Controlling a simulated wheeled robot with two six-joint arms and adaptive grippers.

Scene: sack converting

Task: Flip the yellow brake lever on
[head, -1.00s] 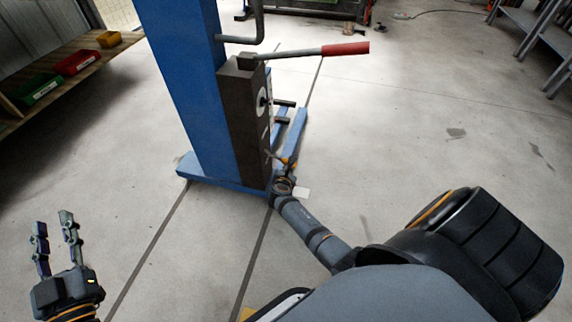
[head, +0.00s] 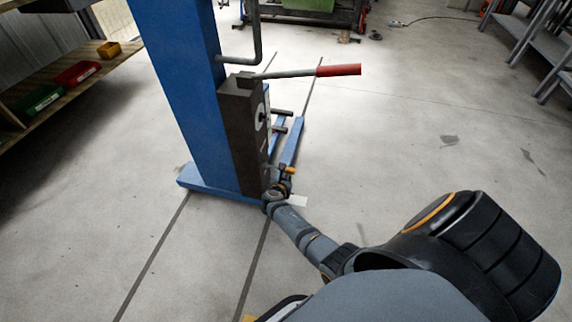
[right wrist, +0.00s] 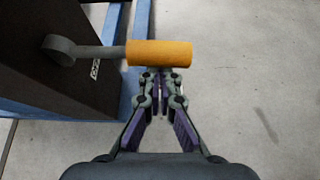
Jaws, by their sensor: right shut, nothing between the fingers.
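The yellow brake lever shows in the right wrist view as a yellow-orange grip (right wrist: 160,53) on a grey arm, running level to the right from a round pivot on the dark box (right wrist: 45,65). In the head view the lever (head: 289,170) is small, low on the right side of the dark box (head: 243,130). My right gripper (right wrist: 162,76) is shut and empty, its fingertips right at the near lower edge of the grip; I cannot tell whether they touch. In the head view my right gripper (head: 281,184) is partly hidden by its own wrist. My left gripper is out of view.
The blue column (head: 180,80) stands on a blue base with legs. A red-handled lever (head: 338,70) sticks out to the right above. A shelf with bins (head: 78,73) is at the left, metal racks (head: 535,50) at the far right. The floor on the right is clear.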

